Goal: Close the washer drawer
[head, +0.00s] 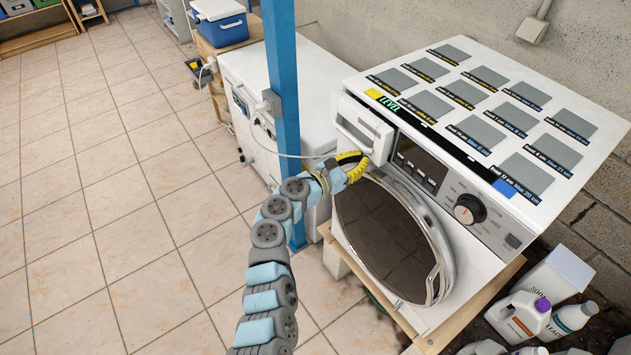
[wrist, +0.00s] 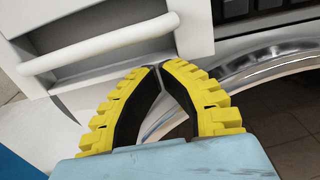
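The washer drawer (head: 366,128) is a white box front with a bar handle at the upper left of the washing machine (head: 470,255). It stands out from the machine's front, so it looks partly open. In the wrist view the drawer (wrist: 197,35) fills the upper left, with its pale handle bar (wrist: 95,42) across it. My gripper (head: 366,162), with yellow ribbed fingers, is at the drawer's lower edge. In the wrist view its fingertips (wrist: 158,67) meet just below the drawer front, with nothing seen held. I cannot tell whether they touch the drawer.
The round door (head: 385,235) with a chrome rim lies just below the drawer. Bottles (head: 520,315) stand at the lower right. The tiled floor (head: 110,180) at left is mostly clear.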

